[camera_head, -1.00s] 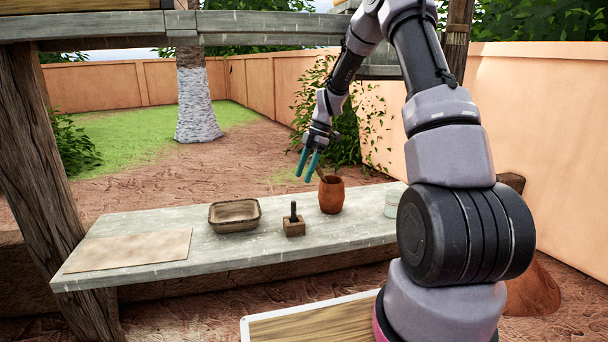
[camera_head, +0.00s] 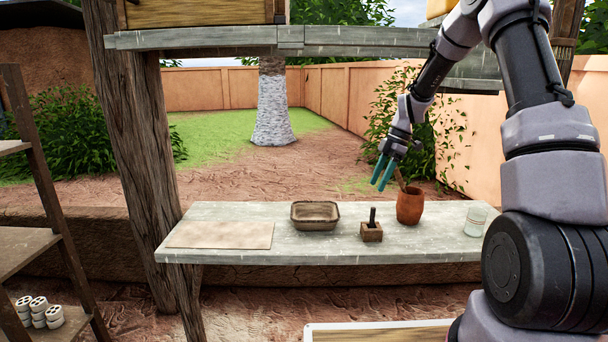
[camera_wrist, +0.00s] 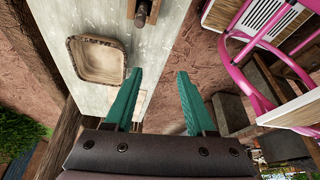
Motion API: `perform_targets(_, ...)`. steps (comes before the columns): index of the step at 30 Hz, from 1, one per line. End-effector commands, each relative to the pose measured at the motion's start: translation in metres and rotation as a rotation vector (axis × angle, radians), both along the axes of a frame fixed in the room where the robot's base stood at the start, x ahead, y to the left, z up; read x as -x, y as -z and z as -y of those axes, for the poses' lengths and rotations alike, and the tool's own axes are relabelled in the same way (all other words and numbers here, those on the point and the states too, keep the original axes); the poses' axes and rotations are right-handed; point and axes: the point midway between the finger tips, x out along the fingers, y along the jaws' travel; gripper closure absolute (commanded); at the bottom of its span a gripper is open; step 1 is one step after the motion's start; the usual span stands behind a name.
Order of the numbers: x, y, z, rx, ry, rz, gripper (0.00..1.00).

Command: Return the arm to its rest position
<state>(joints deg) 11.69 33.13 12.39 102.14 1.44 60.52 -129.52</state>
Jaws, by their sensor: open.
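My gripper (camera_head: 384,173) has two teal fingers, spread apart with nothing between them. In the head view it hangs in the air above the bench, to the left of the brown clay pot (camera_head: 410,205). My arm reaches up from the lower right and bends down to it. The wrist view also shows my gripper (camera_wrist: 162,98), open and empty, with the bench and the ground beyond it.
The grey stone bench (camera_head: 340,245) holds a flat sheet (camera_head: 222,235), a rectangular basin (camera_head: 315,216), a small wooden block with a dark handle (camera_head: 371,232) and a glass jar (camera_head: 475,222). A wooden post (camera_head: 140,150) and shelf (camera_head: 30,225) stand left. A beam (camera_head: 210,39) crosses above.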

Motion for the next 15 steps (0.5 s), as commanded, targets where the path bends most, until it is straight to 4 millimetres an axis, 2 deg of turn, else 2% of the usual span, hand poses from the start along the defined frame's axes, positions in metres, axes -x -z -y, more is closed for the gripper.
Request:
perform_targets(8, 0.016, -0.042, 0.001, 0.047, 0.164, 0.000, 0.45)
perform_targets(15, 0.047, -0.097, 0.002, 0.090, 0.427, 0.005, 0.45)
